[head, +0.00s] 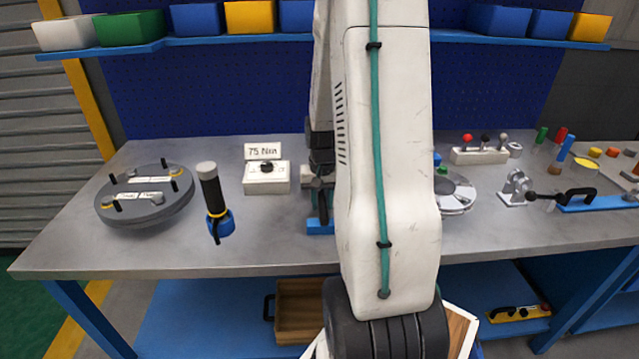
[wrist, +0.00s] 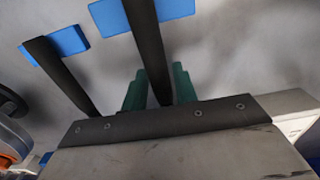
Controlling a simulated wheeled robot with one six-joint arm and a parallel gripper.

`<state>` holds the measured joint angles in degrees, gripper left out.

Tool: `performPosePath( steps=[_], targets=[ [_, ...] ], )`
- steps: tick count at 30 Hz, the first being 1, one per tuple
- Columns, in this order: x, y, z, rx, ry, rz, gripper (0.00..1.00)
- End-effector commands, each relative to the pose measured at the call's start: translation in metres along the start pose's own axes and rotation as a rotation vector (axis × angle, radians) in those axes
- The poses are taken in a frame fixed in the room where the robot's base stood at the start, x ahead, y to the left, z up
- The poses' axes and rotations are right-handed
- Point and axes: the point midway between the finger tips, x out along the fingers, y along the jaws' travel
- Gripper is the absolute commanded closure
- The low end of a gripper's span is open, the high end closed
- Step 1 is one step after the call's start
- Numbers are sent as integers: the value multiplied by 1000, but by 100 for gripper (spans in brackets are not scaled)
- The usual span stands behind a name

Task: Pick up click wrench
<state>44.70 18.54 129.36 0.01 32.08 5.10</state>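A dark tapered tool (head: 210,190) with a pale grey cap and a yellow ring stands in a blue holder (head: 220,226) on the left half of the bench; it may be the click wrench, but I cannot be certain. My gripper (head: 321,205) is to the right of it, low over the bench and partly hidden by my arm. In the wrist view its two dark fingers (wrist: 86,22) are spread apart, with nothing visible held between them. A blue piece (head: 320,227) lies just under the gripper in the head view; blue pieces (wrist: 62,40) also show near the fingertips.
A round grey plate (head: 145,213) with black handles is at the far left. A white box (head: 266,178) with a knob and a 75 Nm sign stands behind. A lever box (head: 480,155) and a blue fixture (head: 598,202) are right. The bench front is clear.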

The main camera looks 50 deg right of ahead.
Motion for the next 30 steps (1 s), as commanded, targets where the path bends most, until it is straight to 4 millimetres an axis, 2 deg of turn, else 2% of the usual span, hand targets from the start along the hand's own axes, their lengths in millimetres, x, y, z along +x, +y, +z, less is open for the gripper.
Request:
performPosePath(
  steps=[1,3,12,17,23,30],
  targets=[
    [0,0,0,0,0,0,86],
    [0,0,0,0,0,0,100],
    [-2,0,-1,-1,2,0,100],
    [-9,-1,-1,-1,3,0,100],
    [-38,-1,-2,-1,7,-1,100],
    [-96,0,-2,0,9,-1,100]
  ],
)
